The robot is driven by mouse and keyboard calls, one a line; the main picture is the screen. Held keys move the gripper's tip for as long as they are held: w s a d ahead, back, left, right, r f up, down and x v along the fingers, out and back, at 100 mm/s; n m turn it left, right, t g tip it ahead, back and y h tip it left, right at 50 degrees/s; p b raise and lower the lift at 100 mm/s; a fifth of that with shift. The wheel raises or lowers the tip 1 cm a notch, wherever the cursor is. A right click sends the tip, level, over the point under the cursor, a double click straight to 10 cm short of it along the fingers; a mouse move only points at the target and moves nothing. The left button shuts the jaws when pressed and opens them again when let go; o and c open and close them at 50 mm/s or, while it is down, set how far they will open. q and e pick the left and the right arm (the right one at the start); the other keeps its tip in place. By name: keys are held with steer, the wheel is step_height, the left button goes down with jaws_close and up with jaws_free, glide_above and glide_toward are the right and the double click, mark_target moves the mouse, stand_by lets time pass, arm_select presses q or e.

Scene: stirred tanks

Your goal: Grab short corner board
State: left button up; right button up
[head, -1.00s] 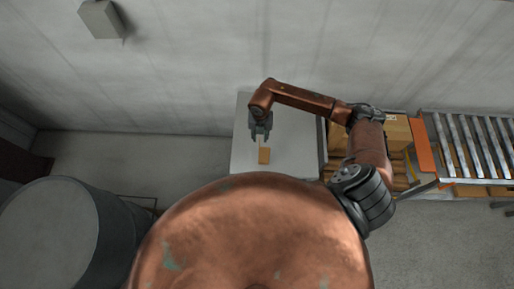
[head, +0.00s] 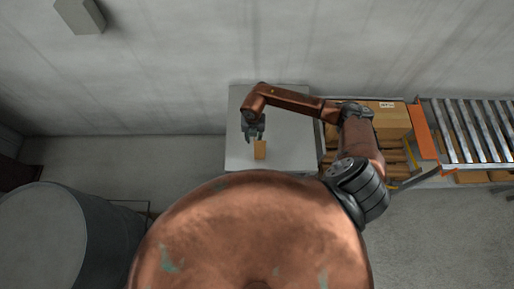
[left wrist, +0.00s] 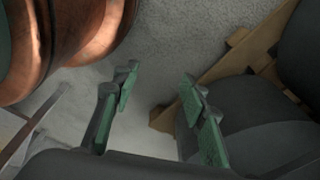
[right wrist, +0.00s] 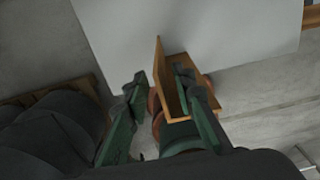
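The short corner board (head: 260,150), a small tan L-shaped piece, lies near the front edge of the light grey table (head: 290,152). My right gripper (head: 254,134) is just behind it in the head view. In the right wrist view the board (right wrist: 160,72) shows an upright flange and a flat flange. My right gripper (right wrist: 160,88) is open there, one finger left of the upright flange and the other overlapping the board's right part. I cannot tell whether they touch. My left gripper (left wrist: 156,85) is open and empty in the left wrist view, and is out of the head view.
A cardboard box (head: 388,118) and several stacked brown pieces sit right of the table, beside a roller conveyor (head: 470,130) with an orange end. A large grey tank (head: 50,235) stands at left. A concrete wall is behind the table.

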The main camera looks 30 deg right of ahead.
arm_select(q)
steer(key=shift+s+r+p, duration=0.8)
arm_select(e)
steer(key=f, duration=0.5)
steer(key=shift+s, duration=0.25)
steer(key=shift+c, duration=0.3)
arm_select(q)
steer(key=shift+w, duration=0.2)
arm_select(e)
jaws_close()
